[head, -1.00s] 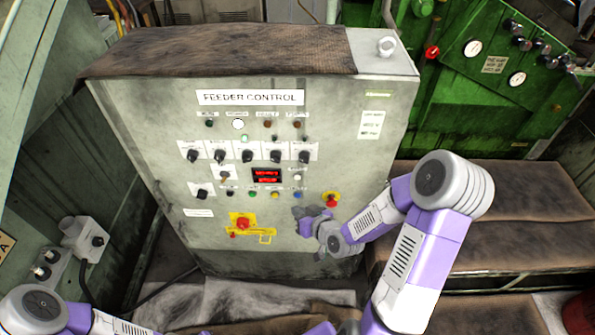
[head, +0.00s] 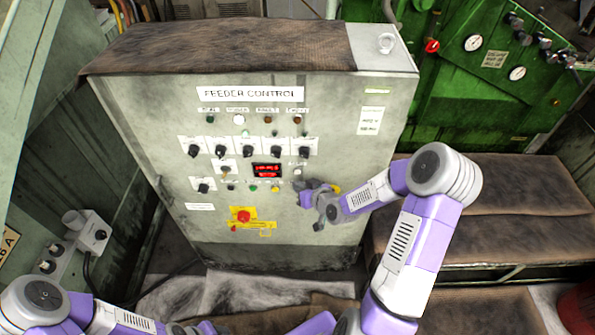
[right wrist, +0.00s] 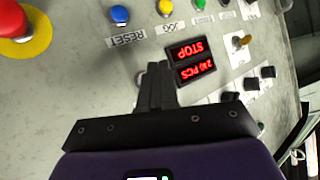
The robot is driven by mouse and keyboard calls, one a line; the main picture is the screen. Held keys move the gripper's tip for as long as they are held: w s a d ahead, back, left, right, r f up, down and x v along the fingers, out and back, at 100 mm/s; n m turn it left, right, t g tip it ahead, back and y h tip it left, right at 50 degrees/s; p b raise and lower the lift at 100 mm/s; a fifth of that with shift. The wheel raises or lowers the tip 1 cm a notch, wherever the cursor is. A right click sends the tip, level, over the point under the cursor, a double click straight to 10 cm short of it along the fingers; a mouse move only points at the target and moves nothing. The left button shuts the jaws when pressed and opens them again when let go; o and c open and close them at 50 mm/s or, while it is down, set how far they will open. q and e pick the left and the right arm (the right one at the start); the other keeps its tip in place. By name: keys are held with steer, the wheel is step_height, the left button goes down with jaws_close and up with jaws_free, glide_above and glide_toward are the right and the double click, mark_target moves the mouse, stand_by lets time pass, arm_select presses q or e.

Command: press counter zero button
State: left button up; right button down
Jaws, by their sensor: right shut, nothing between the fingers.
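The grey feeder control cabinet (head: 215,95) stands upright in front of me. A small pale button (head: 298,171) with a label above it, too small to read, sits just right of the red digital display (head: 267,171). My right gripper (head: 301,187) is shut and empty just below that button. In the right wrist view the closed fingers (right wrist: 157,72) point at the panel beside the display (right wrist: 191,61), which reads STOP and a PCS count. My left gripper is out of view.
Near the fingers are the blue RESET button (right wrist: 119,15), the yellow JOG button (right wrist: 166,7) and a red emergency stop on yellow (right wrist: 15,25). Black knobs (head: 275,151) line the panel above the display.

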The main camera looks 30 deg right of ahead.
steer(key=shift+w+d, duration=0.5)
steer(key=shift+w, duration=0.3)
stand_by(1.5)
steer(key=shift+w+d, duration=0.2)
steer(key=shift+w, duration=0.15)
steer(key=shift+w+d+b, duration=0.25)
steer(key=shift+w+b, duration=0.1)
steer(key=shift+w, duration=0.05)
stand_by(0.9)
steer(key=shift+s+a, duration=0.1)
steer(key=shift+s, duration=0.05)
steer(key=shift+s+a, duration=0.35)
steer(key=shift+s, duration=0.25)
steer(key=shift+s+a+b, duration=0.25)
steer(key=shift+s+a, duration=0.2)
steer(key=shift+s, duration=0.25)
steer(key=shift+s+a+b, duration=0.25)
steer(key=shift+s+a, duration=0.15)
steer(key=shift+s, duration=0.35)
steer(key=shift+s+a+b, duration=0.25)
steer(key=shift+s+a, duration=0.2)
steer(key=shift+s, duration=0.25)
